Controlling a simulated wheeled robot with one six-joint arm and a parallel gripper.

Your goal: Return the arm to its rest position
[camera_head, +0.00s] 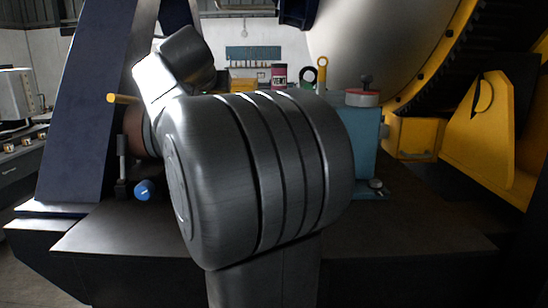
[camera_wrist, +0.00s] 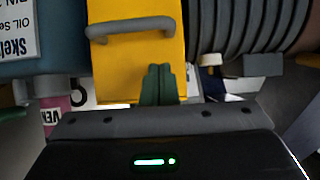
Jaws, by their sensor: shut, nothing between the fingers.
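My gripper (camera_wrist: 158,72) shows in the wrist view as two dark green fingers side by side with no gap between them and nothing held. The fingertips are in front of a yellow panel (camera_wrist: 115,60) with a grey bar handle (camera_wrist: 131,28); I cannot tell whether they touch it. The dark wrist housing with a green light fills the bottom of that view. In the head view my grey arm is folded large across the middle. It hides the gripper and much of the bench behind it.
In the head view a pink-labelled tin (camera_head: 279,77), a yellow ring-topped piece (camera_head: 322,72) and a teal box (camera_head: 365,145) stand behind my arm. A blue knob (camera_head: 144,190) is left, yellow guarding (camera_head: 490,140) right. A labelled blue-grey surface (camera_wrist: 55,55) is left in the wrist view.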

